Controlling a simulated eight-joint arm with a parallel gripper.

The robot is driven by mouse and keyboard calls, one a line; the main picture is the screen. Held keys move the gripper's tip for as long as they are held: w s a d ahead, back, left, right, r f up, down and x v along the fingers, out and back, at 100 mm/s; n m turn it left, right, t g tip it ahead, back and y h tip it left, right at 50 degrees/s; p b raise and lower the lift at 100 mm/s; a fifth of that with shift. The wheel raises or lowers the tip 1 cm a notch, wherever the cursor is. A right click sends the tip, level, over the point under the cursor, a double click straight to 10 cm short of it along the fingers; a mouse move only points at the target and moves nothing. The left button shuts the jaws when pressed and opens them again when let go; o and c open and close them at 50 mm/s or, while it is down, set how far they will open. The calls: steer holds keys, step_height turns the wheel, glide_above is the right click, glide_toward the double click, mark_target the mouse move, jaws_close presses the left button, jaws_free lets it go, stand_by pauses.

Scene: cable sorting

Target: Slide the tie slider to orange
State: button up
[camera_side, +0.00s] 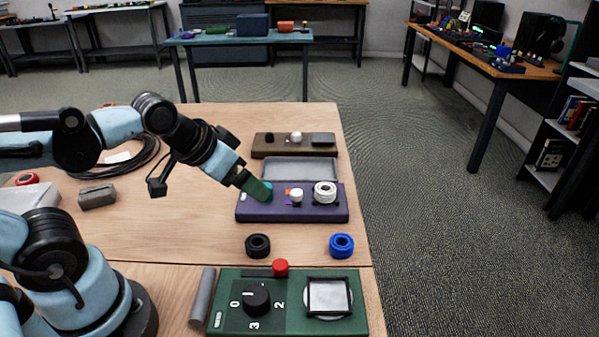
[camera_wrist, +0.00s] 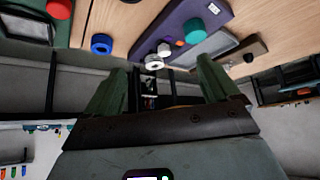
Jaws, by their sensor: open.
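The purple box (camera_side: 290,214) lies on the table with a teal round button, a small white knob (camera_side: 296,196) and a white ring-shaped roll (camera_side: 325,192) on top. The white knob looks like the tie slider. A small orange patch (camera_side: 288,191) shows right beside it. In the wrist view the orange patch (camera_wrist: 180,43) lies between the white knob (camera_wrist: 164,48) and the teal button (camera_wrist: 193,27). My gripper (camera_side: 257,190) is at the box's left end, close to the teal button, which it partly hides. Its green fingers are apart and empty in the wrist view (camera_wrist: 160,66).
A brown box (camera_side: 294,145) stands behind the purple box. A black ring (camera_side: 258,245) and a blue ring (camera_side: 342,245) lie in front, before a green panel (camera_side: 285,318) with a dial and red button (camera_side: 280,267). A grey block (camera_side: 97,197) and black cable lie left.

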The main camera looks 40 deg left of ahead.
mark_target(297, 191)
steer(key=shift+w+r, duration=0.1)
steer(key=shift+w, duration=0.05)
steer(key=c, duration=0.4)
steer(key=w+n+g, duration=0.1)
steer(key=w, duration=0.1)
steer(key=w+d+r+n+g+y, duration=0.1)
steer(key=w, duration=0.2)
steer(key=w+n, duration=0.1)
steer(key=w, duration=0.2)
steer(key=shift+d+r+n+g, duration=0.2)
steer(key=shift+r+n+g, duration=0.1)
steer(key=shift+g, duration=0.1)
steer(key=shift+c, duration=1.1)
steer(key=shift+x, duration=6.25)
steer(key=shift+w+a, duration=0.1)
steer(key=shift+a, duration=0.05)
jaws_close()
